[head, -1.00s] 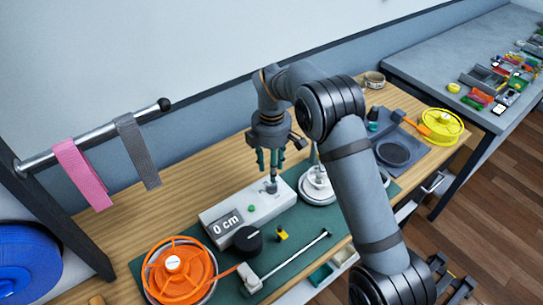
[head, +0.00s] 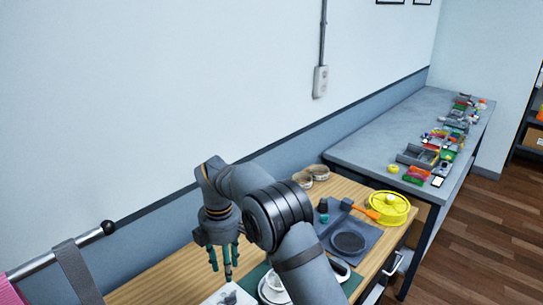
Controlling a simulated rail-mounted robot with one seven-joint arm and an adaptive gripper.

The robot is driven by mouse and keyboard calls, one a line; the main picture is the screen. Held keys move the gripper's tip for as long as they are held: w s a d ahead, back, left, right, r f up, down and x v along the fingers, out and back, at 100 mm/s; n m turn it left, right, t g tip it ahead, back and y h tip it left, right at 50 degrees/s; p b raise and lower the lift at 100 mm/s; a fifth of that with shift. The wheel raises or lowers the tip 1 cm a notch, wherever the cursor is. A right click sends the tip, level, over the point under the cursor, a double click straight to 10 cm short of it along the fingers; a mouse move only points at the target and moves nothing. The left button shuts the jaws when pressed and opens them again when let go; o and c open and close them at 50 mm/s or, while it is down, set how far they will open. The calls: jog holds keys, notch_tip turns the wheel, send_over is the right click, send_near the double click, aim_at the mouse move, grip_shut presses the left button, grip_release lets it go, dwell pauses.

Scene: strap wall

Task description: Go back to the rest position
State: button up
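My gripper (head: 224,262) hangs fingers-down at the lower left of the head view, above the back part of the wooden workbench (head: 150,283). Its green-tipped fingers are spread apart with nothing seen between them. A corner of the white device (head: 226,297) shows below it at the picture's bottom edge; its display is out of view. My arm reaches up from the bottom edge and hides part of the bench and of the white round spool (head: 272,290).
A grey strap (head: 78,272) hangs on a metal bar at the left, with a pink strap (head: 8,291) at the edge. A grey table (head: 375,145) with several small items stands beyond.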

aim_at(230, 295)
notch_tip(230, 295, down, 12)
jog(key=shift+r, duration=0.15)
dwell(0.3)
jog(key=shift+r, duration=0.15)
